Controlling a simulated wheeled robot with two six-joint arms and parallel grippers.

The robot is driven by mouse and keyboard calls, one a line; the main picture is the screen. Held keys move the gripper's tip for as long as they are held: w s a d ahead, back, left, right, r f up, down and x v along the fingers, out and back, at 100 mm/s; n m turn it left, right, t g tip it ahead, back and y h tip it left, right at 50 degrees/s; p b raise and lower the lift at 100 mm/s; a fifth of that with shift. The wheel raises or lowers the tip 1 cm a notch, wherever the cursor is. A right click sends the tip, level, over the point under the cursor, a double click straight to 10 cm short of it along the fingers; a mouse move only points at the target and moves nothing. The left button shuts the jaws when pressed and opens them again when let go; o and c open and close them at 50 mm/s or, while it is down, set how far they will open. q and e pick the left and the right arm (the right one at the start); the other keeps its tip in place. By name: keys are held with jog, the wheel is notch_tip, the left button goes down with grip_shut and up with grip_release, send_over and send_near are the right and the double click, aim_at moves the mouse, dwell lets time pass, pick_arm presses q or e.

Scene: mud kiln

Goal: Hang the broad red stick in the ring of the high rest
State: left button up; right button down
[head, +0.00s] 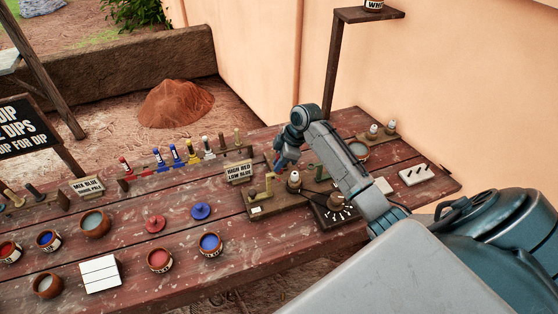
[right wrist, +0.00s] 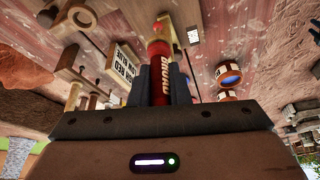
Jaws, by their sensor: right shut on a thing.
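My right gripper (head: 283,160) is above the table behind the small wooden stand. In the head view the stick is mostly hidden by the gripper. A wooden stand (head: 258,211) with a taller post (head: 268,184) and a shorter post (head: 253,198) is just left of and below the gripper, apart from it. My left gripper is not in view.
The sign HIGH RED LOW BLUE (head: 240,172) stands close left of the gripper. A row of coloured sticks (head: 175,156) is farther left. Red and blue pots (head: 210,243) stand in front.

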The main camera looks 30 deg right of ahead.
jog(key=c, duration=0.8)
grip_release()
jog(key=shift+r+p, duration=0.75)
jog(key=shift+r, duration=2.95)
